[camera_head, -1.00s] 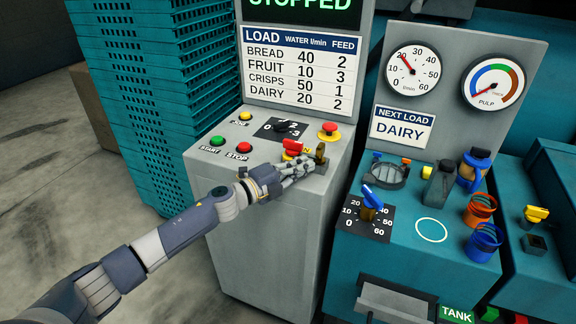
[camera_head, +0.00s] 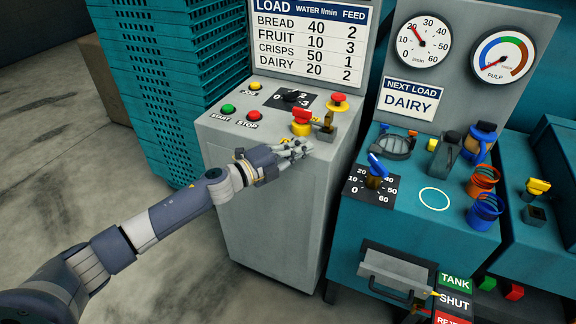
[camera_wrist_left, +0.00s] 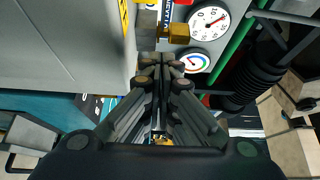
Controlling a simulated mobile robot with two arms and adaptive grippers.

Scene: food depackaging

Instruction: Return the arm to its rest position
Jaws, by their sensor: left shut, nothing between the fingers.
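My left arm comes in from the lower left in the head view. My left gripper (camera_head: 302,148) is shut and empty at the front edge of the grey control cabinet (camera_head: 270,200), a little in front of the red-handled yellow switch (camera_head: 301,121) and the brass-coloured latch (camera_head: 327,124). In the left wrist view the closed fingers (camera_wrist_left: 160,68) point toward a brass block (camera_wrist_left: 178,34), with the dials beyond. My right gripper does not show in either view.
The teal machine (camera_head: 410,215) with a blue lever (camera_head: 377,168), orange and blue rings and a grey flap (camera_head: 397,273) stands on the right. Stacked teal crates (camera_head: 165,90) stand behind on the left. Open floor (camera_head: 60,180) lies at the left.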

